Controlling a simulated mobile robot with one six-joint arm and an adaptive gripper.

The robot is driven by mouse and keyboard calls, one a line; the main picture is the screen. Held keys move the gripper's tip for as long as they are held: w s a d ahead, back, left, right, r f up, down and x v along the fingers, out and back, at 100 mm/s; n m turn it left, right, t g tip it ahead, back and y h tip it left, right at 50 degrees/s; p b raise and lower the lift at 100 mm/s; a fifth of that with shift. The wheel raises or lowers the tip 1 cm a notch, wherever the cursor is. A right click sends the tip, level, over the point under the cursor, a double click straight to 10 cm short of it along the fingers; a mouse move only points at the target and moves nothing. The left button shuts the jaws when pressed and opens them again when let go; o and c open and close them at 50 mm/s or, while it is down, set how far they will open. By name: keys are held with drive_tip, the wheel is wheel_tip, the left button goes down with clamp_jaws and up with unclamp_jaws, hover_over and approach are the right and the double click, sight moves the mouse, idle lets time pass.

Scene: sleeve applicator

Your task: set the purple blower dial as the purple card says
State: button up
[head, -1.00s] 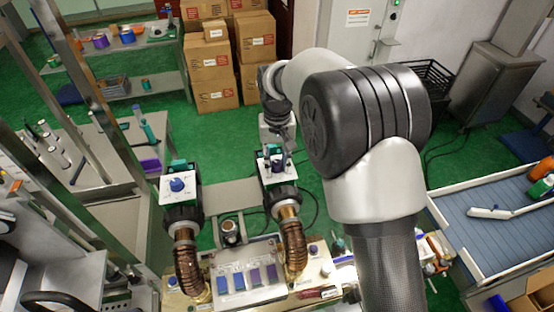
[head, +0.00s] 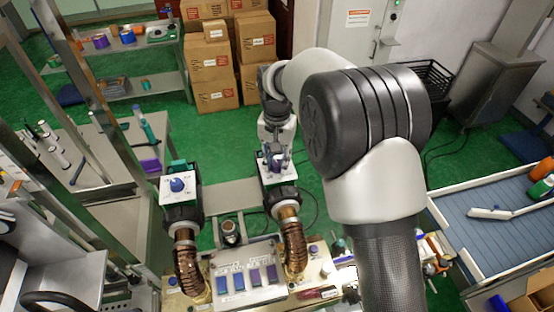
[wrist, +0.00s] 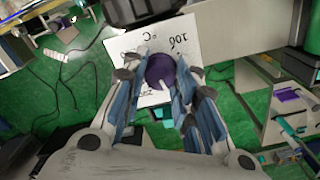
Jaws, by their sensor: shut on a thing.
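The purple dial (wrist: 160,70) sits on a white square plate marked "100 °C" (wrist: 182,46), which appears upside down in the wrist view. My gripper (wrist: 160,84) has its blue-grey fingers closed around the dial's sides. A pale pointer mark shows on the dial's near side in the wrist view; its exact setting is hard to read. In the head view my gripper (head: 274,160) reaches down onto the right blower's dial plate and partly hides it. Blue and purple cards, including a purple card (head: 271,272), stand on the front panel; their writing is too small to read.
The left blower carries a blue dial (head: 177,185) on its own white plate. Brown ribbed hoses (head: 294,248) run from both blowers to the bench. Cardboard boxes (head: 215,60) stand behind, and a blue-topped table (head: 500,240) is at right. Green floor lies open between.

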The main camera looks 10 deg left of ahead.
sight(277, 163)
drive_tip(key=o, duration=1.1)
drive_tip(key=shift+r, duration=0.1)
wheel_tip(277, 163, up, 12)
drive_tip(key=shift+f, duration=0.1)
